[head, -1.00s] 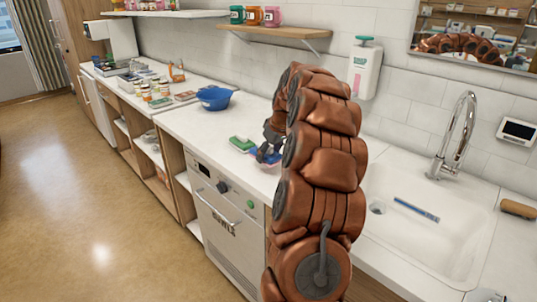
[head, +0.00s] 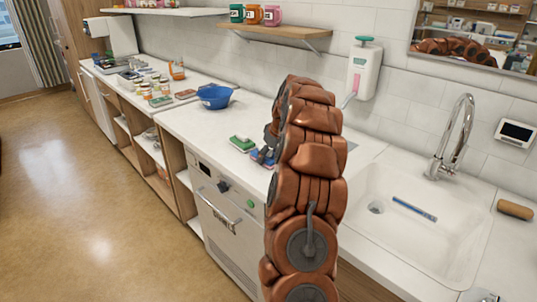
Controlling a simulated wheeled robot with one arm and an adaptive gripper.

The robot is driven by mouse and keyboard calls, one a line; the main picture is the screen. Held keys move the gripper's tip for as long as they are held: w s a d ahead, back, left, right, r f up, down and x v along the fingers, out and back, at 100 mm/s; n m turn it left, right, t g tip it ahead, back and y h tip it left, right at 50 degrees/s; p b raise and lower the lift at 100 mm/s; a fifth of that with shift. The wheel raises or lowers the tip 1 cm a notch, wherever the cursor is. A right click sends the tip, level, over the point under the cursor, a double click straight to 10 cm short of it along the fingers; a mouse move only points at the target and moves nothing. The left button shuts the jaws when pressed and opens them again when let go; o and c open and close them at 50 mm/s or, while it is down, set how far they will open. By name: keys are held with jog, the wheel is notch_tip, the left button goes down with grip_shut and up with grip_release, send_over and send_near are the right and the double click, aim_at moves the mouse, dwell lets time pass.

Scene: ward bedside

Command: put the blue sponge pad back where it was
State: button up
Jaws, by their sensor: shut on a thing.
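The blue sponge pad (head: 259,157) is low at the counter, beside the right end of a green sponge pad (head: 242,143). My gripper (head: 265,154) is shut on the blue pad, and my copper-coloured arm hides much of the gripper and the area behind it. Whether the blue pad touches the counter cannot be told from this view.
A blue bowl (head: 215,97) stands further back on the white counter (head: 190,122). Jars and boxes (head: 150,85) stand beyond it. The sink (head: 400,225) with a tall tap (head: 458,140) is to the right. A soap dispenser (head: 362,72) hangs on the wall.

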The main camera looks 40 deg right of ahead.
jog(key=shift+f, duration=0.15)
jog(key=o, duration=1.2)
jog(key=b+v, duration=0.2)
jog(key=v, duration=1)
jog(key=shift+a, duration=0.15)
